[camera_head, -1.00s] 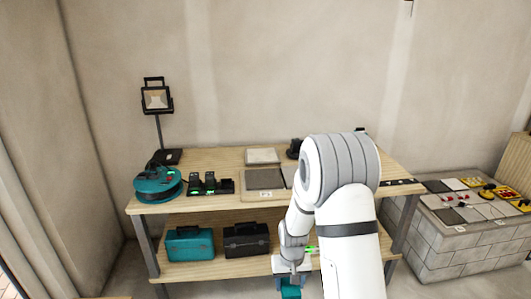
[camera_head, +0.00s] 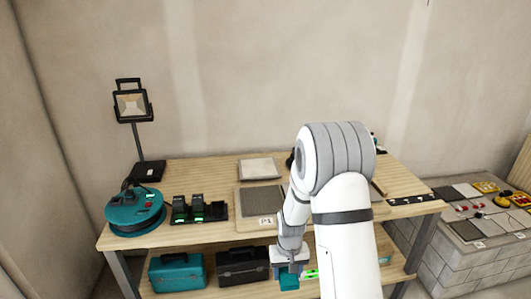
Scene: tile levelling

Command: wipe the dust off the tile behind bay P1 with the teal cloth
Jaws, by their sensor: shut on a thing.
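My gripper (camera_head: 289,270) points down in front of the workbench, at about lower-shelf height in the picture. It is shut on the teal cloth (camera_head: 289,282), which shows as a small teal block below the fingers. Bay P1 (camera_head: 266,220) is marked by a label at the front of the bench top, with a dark grey tile (camera_head: 261,198) in it. A pale grey tile (camera_head: 259,168) lies behind the bay, apart from my gripper. Dust on it is too fine to tell. My arm hides the bench top right of P1.
A teal cable reel (camera_head: 134,208), a charger with batteries (camera_head: 198,210) and a work lamp (camera_head: 133,103) stand on the left of the bench. A teal toolbox (camera_head: 177,272) and a black toolbox (camera_head: 242,265) sit on the lower shelf. A block plinth (camera_head: 465,262) is at right.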

